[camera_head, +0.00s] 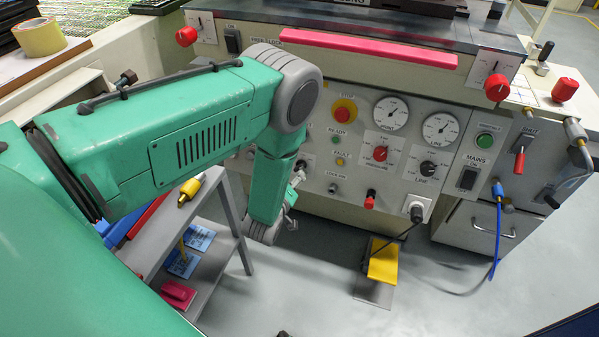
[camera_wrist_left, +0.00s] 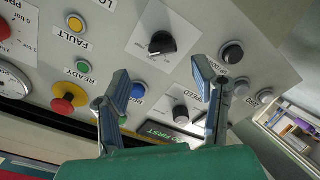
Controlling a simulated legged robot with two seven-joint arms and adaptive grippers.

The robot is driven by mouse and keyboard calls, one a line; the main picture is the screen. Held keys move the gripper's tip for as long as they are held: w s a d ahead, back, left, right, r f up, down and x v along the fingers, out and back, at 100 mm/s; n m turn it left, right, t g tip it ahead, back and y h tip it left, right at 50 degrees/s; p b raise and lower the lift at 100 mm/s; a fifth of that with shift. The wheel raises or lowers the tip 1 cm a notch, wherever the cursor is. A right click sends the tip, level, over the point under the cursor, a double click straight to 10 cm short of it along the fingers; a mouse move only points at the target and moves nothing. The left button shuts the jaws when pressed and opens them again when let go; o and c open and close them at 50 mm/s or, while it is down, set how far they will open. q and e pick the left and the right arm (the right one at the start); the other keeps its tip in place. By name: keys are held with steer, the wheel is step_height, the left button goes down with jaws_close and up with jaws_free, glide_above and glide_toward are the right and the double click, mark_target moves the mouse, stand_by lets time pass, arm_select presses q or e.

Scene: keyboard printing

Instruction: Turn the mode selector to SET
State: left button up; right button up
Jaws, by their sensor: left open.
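A black rotary knob on a white plate (camera_wrist_left: 162,43) shows in the left wrist view, at the upper middle of the panel. It looks like the mode selector, but its marks are too small to read. My left gripper (camera_wrist_left: 160,78) is open and empty, its two fingers spread towards the panel. The knob lies beyond the fingertips, apart from them, above the gap in the picture. In the head view my green left arm (camera_head: 265,185) reaches down in front of the panel's left part and hides the selector. My right gripper is not in view.
A second black knob (camera_wrist_left: 181,114), marked SPEED, and a blue button (camera_wrist_left: 138,90) sit close to the fingers. A yellow-ringed red stop button (camera_head: 344,110) and the PRESSURE knob (camera_head: 380,153) are to the arm's right. A grey shelf (camera_head: 215,265) stands below left.

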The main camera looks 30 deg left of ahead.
mark_target(298, 168)
arm_select(q)
steer(key=x, duration=0.2)
steer(key=b+x, duration=0.1)
steer(key=x, duration=0.1)
steer(key=b+x, duration=0.1)
steer(key=x, duration=0.2)
steer(key=shift+s+a+f, duration=0.15)
steer(key=shift+a, duration=0.15)
steer(key=shift+w+a+b, duration=0.15)
steer(key=shift+w+b, duration=0.1)
steer(key=shift+b, duration=0.05)
steer(key=shift+d, duration=0.3)
steer(key=c, duration=1.1)
